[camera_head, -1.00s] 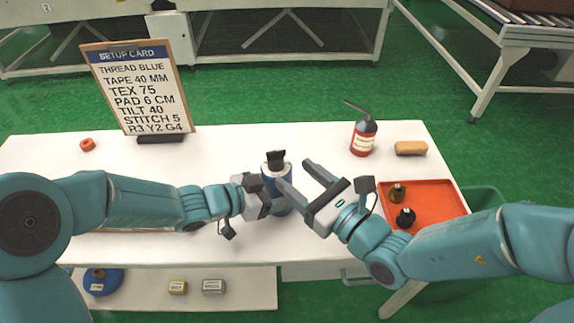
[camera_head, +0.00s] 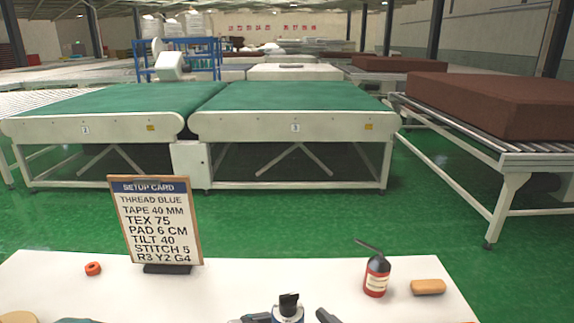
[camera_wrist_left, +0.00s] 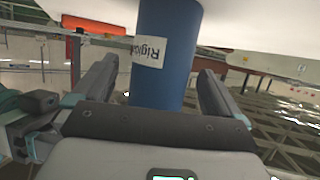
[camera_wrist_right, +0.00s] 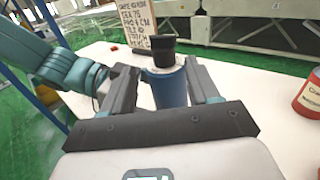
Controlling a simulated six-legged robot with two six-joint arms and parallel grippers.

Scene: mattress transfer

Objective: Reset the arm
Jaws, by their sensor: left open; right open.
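A blue bottle with a black cap (camera_head: 288,306) stands at the front of the white table, cut off by the lower edge of the head view. In the left wrist view the labelled blue bottle (camera_wrist_left: 165,70) lies between the parted fingers of my open left gripper (camera_wrist_left: 158,78). I cannot tell whether either finger touches it. My right gripper (camera_wrist_right: 160,92) is open, its fingers pointing toward the blue bottle (camera_wrist_right: 167,85), which appears beyond and between them.
The white table (camera_head: 225,285) carries a setup card (camera_head: 155,220), an orange ring (camera_head: 93,268), a red bottle with a black spout (camera_head: 377,277) and a tan block (camera_head: 428,287). Green-topped conveyors (camera_head: 290,97) and a brown mattress (camera_head: 490,104) on rollers (camera_head: 470,130) stand beyond open green floor.

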